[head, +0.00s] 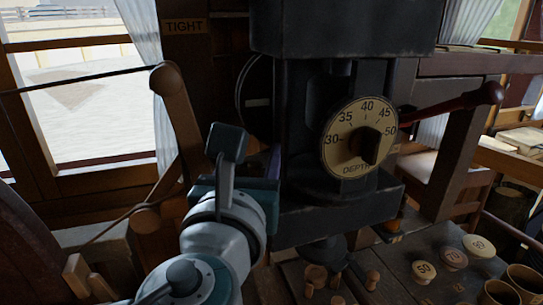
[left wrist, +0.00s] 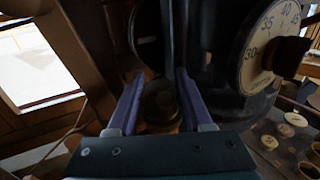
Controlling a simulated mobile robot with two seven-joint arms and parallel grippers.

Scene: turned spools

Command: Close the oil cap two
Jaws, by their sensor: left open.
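My left gripper (head: 273,163) is in front of the dark machine (head: 345,214), left of its depth dial. In the left wrist view the left gripper (left wrist: 160,78) is open, with its two purple fingers apart. A dark round knob-like part (left wrist: 160,102) shows between the fingers; I cannot tell whether it touches them or whether it is oil cap two. No part is clearly marked as an oil cap. In the head view my arm hides what lies behind the gripper. My right gripper is not in view.
The depth dial (head: 359,138) has a dark knob. A red-handled lever (head: 452,104) sticks out right. A wooden post (head: 176,115) stands left, near the "TIGHT" sign (head: 185,27). Numbered wooden discs (head: 453,258), small spools (head: 315,276) and cups (head: 500,291) occupy the bench.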

